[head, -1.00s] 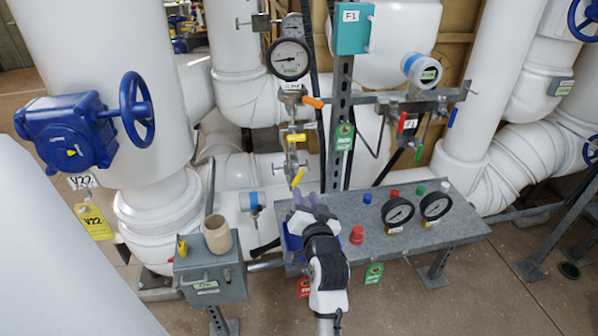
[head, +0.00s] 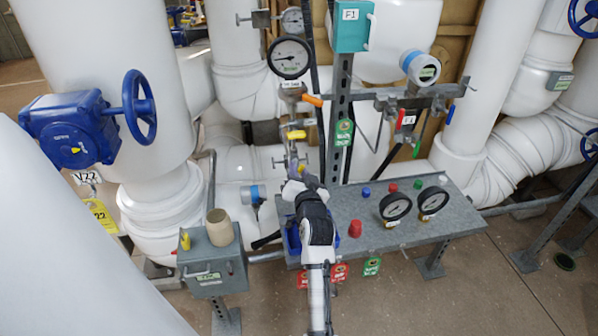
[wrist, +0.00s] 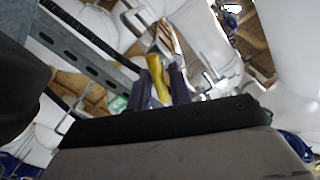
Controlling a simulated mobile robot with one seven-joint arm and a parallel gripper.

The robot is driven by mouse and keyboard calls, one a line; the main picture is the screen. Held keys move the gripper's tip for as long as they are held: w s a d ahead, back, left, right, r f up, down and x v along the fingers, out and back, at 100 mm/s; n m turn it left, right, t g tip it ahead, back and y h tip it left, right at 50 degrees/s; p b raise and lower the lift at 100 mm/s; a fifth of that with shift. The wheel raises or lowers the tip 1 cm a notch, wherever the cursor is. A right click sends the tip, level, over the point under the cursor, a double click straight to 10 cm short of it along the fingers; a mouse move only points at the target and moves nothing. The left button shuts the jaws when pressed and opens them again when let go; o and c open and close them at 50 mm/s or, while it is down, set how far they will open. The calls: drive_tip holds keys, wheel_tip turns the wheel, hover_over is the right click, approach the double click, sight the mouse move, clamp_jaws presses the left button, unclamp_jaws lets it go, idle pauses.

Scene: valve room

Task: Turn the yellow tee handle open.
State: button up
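The yellow tee handle (wrist: 157,78) shows in the wrist view between the two purple fingertips of my gripper (wrist: 166,90). The fingers stand on either side of it and look apart; I cannot tell whether either one touches it. In the head view my gripper (head: 293,166) reaches up to the lower part of the small valve line under the gauge.
A metal shelf (head: 450,217) with gauges (head: 395,206) and a red knob (head: 355,228) lies right of my arm. A grey box (head: 213,262) with a beige cup (head: 219,228) stands left. A steel post (head: 338,130) rises just right of the valve line.

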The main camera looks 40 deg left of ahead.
clamp_jaws()
drive_tip(key=shift+f+n+b, duration=0.25)
drive_tip(key=shift+n+b, duration=0.65)
drive_tip(key=shift+b, duration=0.35)
drive_tip(key=shift+n+b, duration=0.7)
drive_tip(key=shift+n, duration=0.3)
drive_tip(key=shift+r+n, duration=0.3)
drive_tip(key=shift+n, duration=0.1)
drive_tip(key=shift+o, duration=1.7)
unclamp_jaws()
drive_tip(key=shift+s, duration=0.15)
drive_tip(key=b+v, duration=0.4)
drive_tip(key=v, duration=0.9)
drive_tip(key=shift+s+d, duration=0.2)
